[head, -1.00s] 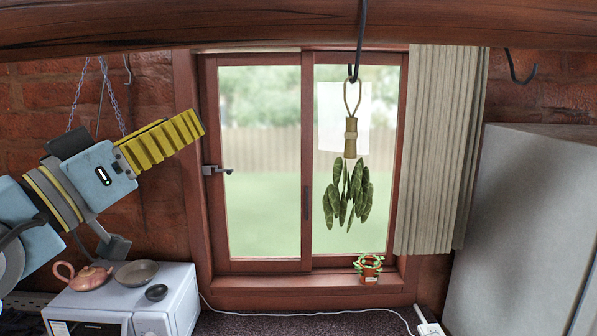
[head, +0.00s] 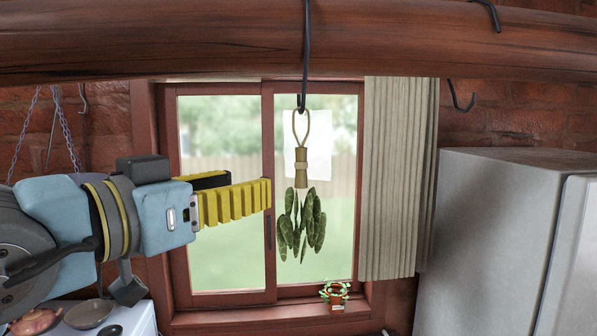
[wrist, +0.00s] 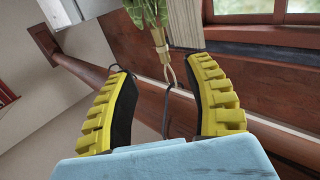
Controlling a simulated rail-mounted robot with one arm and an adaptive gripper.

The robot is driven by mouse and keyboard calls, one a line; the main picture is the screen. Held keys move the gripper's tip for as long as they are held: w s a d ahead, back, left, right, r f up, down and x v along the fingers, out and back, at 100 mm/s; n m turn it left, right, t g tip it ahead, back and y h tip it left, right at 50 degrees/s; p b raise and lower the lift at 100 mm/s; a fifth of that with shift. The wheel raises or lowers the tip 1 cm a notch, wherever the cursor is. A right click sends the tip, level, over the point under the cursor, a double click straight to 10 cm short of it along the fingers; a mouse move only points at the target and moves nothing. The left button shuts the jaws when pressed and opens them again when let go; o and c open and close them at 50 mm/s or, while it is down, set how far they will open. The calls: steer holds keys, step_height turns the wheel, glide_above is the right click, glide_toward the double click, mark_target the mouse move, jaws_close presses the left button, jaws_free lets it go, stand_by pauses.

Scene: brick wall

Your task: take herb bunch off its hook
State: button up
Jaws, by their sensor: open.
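The herb bunch (head: 303,222) hangs leaves-down, its tan wrapped stem (head: 302,170) topped by a cord loop (head: 301,127). The loop hangs on a dark hook (head: 305,50) that comes down from the wooden beam. My gripper (head: 268,193) is left of the bunch in the head view, level with the top of the leaves, pointing right. It is open and empty. In the wrist view the two yellow fingers of my gripper (wrist: 165,75) stand wide apart. The stem and loop (wrist: 168,70) appear between the fingertips there, beyond them. I see no contact.
A thick wooden beam (head: 200,45) runs across above. Behind are the window (head: 220,250) and a curtain (head: 395,180). A small potted plant (head: 336,297) stands on the sill below the bunch. A grey fridge (head: 490,240) is at right. An empty hook (head: 460,97) hangs nearby.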

mark_target(297, 174)
steer(key=p+x, duration=0.1)
steer(key=x, duration=1.1)
steer(key=shift+d+p, duration=0.1)
steer(key=shift+p, duration=0.2)
jaws_close()
steer(key=shift+w+r+p, duration=0.3)
steer(key=shift+w+r, duration=0.3)
steer(key=shift+w+a+r+p, duration=0.1)
steer(key=shift+w+r+p, duration=0.1)
steer(key=shift+r+p, duration=0.35)
steer(key=shift+w+a+r+p, duration=0.1)
steer(key=shift+w+r+p, duration=0.1)
steer(key=shift+r, duration=0.6)
stand_by(0.3)
steer(key=shift+w+a+p, duration=0.2)
steer(key=shift+w+p, duration=0.1)
steer(key=shift+w, duration=1.2)
steer(key=shift+f, duration=0.15)
stand_by(0.4)
